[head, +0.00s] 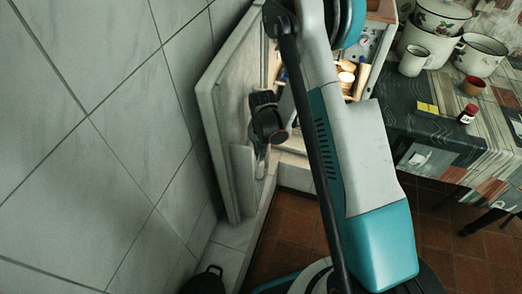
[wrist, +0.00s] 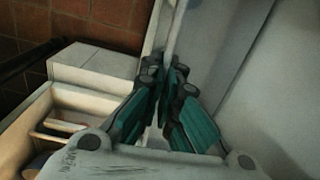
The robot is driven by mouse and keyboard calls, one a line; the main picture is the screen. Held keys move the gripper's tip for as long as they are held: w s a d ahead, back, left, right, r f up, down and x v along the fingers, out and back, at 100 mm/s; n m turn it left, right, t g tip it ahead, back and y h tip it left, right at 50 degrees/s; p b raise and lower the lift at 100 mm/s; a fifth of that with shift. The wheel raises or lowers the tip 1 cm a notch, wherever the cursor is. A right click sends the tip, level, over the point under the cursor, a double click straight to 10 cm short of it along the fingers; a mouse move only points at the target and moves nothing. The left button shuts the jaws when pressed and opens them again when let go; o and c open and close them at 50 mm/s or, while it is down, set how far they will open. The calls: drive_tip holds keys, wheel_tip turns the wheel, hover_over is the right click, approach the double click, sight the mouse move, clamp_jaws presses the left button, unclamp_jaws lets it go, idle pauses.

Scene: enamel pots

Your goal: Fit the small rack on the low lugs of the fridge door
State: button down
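The fridge door (head: 222,135) stands open at the left in the head view, beside the tiled wall. My gripper (head: 261,165) is low against the door's inner side, partly hidden by my own wrist. In the wrist view my gripper (wrist: 162,88) has its fingers close together on a thin pale edge, which looks like the wall of the small rack (wrist: 174,35). The rack also seems to show as a pale panel against the door in the head view (head: 243,172). The low lugs cannot be made out, so I cannot tell whether the rack touches them.
The lit fridge interior (head: 347,78) is partly hidden behind my arm. A table (head: 395,105) at the right bears enamel pots (head: 480,54), a mug (head: 413,61) and a small red jar (head: 467,115). A dark pot-like object (head: 203,281) is at the bottom. Tiled floor (head: 295,235) shows below the door.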

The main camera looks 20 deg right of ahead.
drive_tip(key=c, duration=1.7)
unclamp_jaws()
wheel_tip(320, 180, up, 12)
drive_tip(key=shift+s+d, duration=0.1)
